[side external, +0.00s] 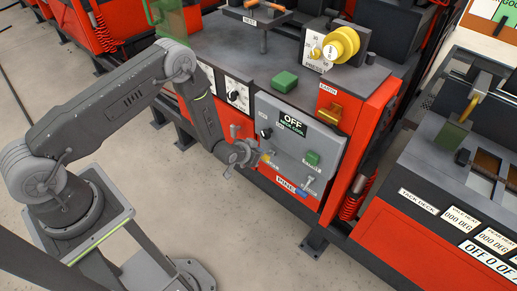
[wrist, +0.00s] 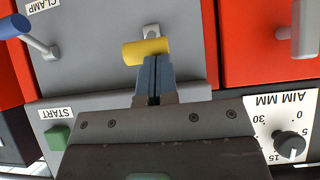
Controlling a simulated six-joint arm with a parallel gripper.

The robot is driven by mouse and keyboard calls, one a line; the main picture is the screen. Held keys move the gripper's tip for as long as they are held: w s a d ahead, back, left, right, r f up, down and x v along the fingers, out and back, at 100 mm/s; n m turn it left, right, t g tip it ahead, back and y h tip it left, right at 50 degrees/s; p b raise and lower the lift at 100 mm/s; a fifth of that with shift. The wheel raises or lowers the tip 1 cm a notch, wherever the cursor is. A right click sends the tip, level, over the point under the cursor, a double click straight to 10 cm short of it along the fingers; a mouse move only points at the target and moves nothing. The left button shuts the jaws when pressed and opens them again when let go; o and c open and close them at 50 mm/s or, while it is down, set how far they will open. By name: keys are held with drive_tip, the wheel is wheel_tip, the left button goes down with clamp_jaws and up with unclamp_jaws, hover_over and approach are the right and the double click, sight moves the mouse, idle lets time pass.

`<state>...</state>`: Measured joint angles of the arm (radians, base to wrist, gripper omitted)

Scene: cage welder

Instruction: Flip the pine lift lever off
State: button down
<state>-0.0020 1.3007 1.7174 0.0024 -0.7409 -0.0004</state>
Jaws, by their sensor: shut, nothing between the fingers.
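A lever with a yellow handle (wrist: 146,50) stands on the grey control panel in the wrist view, its short mount above it. It also shows in the side view (side external: 266,156), partly behind my gripper. I see no readable lift label on it. My gripper (wrist: 153,62) is shut and empty, its blue-grey fingertips at the handle's lower edge, slightly right of its middle. I cannot tell if they touch. In the side view my gripper (side external: 258,160) is at the panel's lower left.
A blue-handled lever (wrist: 14,26) marked CLAMP is to the left in the wrist view. A green START button (wrist: 57,137) and an AIM MM dial (wrist: 289,144) flank my gripper. The grey panel (side external: 298,147) carries an OFF display (side external: 292,124). Open floor lies in front.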

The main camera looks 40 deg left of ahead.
wheel_tip(320, 180, down, 7)
drive_tip(key=s+t, duration=0.1)
drive_tip(key=t, duration=0.2)
drive_tip(key=shift+s+f, duration=0.15)
drive_tip(key=shift+s, duration=0.2)
idle(0.4)
drive_tip(key=shift+r, duration=0.8)
drive_tip(key=shift+s, duration=0.1)
drive_tip(key=s, duration=1)
drive_tip(key=shift+w, duration=0.15)
